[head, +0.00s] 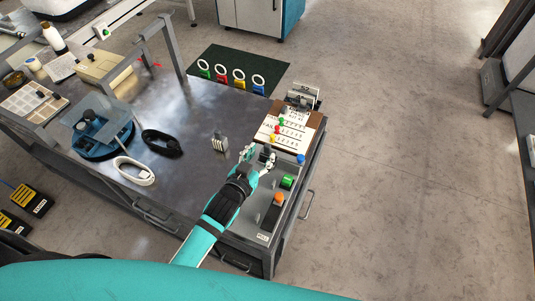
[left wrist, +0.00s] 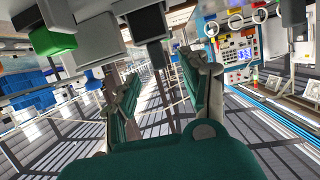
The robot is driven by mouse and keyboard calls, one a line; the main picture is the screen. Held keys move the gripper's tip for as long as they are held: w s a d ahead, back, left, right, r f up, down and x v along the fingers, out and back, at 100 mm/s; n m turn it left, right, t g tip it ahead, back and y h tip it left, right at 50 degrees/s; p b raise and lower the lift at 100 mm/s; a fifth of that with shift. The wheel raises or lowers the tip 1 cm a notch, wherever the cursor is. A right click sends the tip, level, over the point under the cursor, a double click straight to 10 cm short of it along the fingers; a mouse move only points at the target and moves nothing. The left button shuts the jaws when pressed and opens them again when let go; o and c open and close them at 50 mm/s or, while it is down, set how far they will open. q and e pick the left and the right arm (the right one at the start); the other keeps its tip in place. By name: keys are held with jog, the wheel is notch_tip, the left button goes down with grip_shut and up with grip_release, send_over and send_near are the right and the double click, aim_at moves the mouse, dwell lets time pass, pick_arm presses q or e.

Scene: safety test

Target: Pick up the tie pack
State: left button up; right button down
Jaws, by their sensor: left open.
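I cannot tell for certain which item is the tie pack. A small pale and dark striped block (head: 219,144) stands on the grey metal bench top, left of my left gripper. My left gripper (head: 258,156) is open and empty, with its fingers spread at the left edge of the control panel. A small dark block (head: 267,152) on the panel is close by its fingertips. In the left wrist view the open fingers (left wrist: 160,75) have a dark block (left wrist: 150,22) just beyond and between them; contact is not clear. My right gripper is not in view.
On the bench (head: 198,110) lie a black cable coil (head: 162,143), a white cable coil (head: 134,171) and a blue device (head: 100,130). The panel carries a green button (head: 287,182), an orange knob (head: 279,198) and a lettered board (head: 291,128). Bare bench lies behind the striped block.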

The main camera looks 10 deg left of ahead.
aim_at(266, 148)
pick_arm(q)
jog(key=x, duration=0.5)
jog(key=shift+w+d+r+p, duration=0.1)
jog(key=shift+w+d+p, duration=0.1)
jog(key=shift+p, duration=0.2)
jog(key=shift+s+a, duration=0.1)
grip_shut()
